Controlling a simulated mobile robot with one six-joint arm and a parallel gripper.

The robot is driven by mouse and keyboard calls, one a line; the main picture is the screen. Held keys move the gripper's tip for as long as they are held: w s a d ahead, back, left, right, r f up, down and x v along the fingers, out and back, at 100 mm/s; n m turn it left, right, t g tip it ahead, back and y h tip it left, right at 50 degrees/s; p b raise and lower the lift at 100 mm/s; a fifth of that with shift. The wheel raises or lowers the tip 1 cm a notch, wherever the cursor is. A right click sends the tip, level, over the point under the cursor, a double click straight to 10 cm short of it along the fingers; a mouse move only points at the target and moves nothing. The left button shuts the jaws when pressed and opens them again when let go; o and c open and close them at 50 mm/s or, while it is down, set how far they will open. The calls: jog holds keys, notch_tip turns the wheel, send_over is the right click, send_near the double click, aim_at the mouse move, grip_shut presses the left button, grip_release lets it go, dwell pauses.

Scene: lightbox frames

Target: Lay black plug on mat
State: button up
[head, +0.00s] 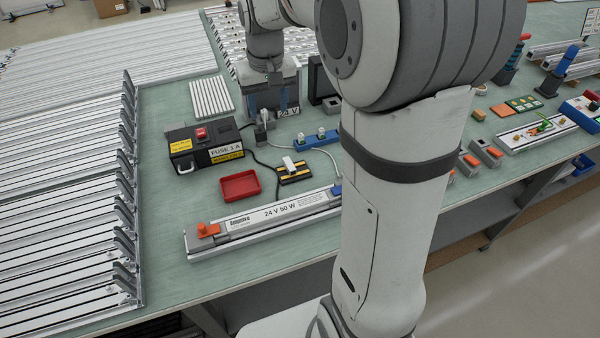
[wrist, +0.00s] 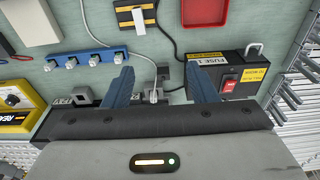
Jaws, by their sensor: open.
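The mat (head: 292,177) is black with yellow stripes and lies in the middle of the table; a small white piece rests on it. It also shows at the top of the wrist view (wrist: 125,14). My gripper (head: 265,108) is open, beside the black fuse box.
The fuse box (head: 204,145) with a red switch stands left of my gripper. A red tray (head: 240,186) and a long 24 V bar (head: 270,212) lie nearer the front. A blue strip (head: 318,140) with pale connectors is to the right. Loose cables cross the table.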

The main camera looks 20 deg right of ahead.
jog(key=s+f+t, duration=0.1)
jog(key=s+f, duration=0.1)
jog(key=s, duration=1.9)
jog(key=shift+f+t, duration=0.2)
jog(key=shift+t, duration=0.2)
jog(key=shift+s+a, duration=0.1)
